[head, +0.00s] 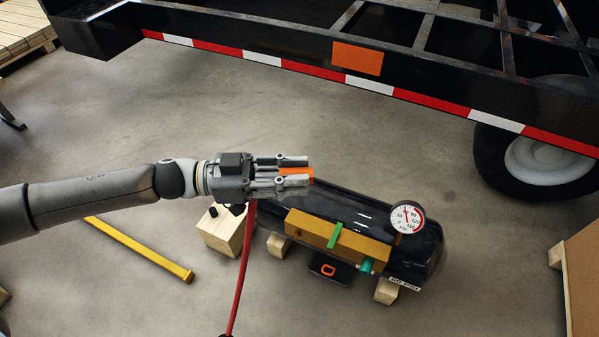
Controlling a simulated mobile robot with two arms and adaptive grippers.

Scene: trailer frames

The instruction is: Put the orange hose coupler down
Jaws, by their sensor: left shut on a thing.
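My left gripper (299,171) is shut on the orange hose coupler (300,173), whose orange body shows between the fingers. The gripper points right and appears above the left end of a black air tank (365,212). A red hose (241,265) runs down from beneath the gripper to the bottom edge; whether it joins the coupler is hidden. A brass-coloured manifold block (308,229) with a green lever (335,236) and a teal fitting (366,266) lies along the tank's front. My right gripper is out of view.
A dark pad with an orange ring (328,270) lies before the tank. A wooden block (222,232) stands left of the tank. A round gauge (407,219) rises at its right end. A yellow bar (140,248) lies on the floor. A trailer frame (300,46) spans the back.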

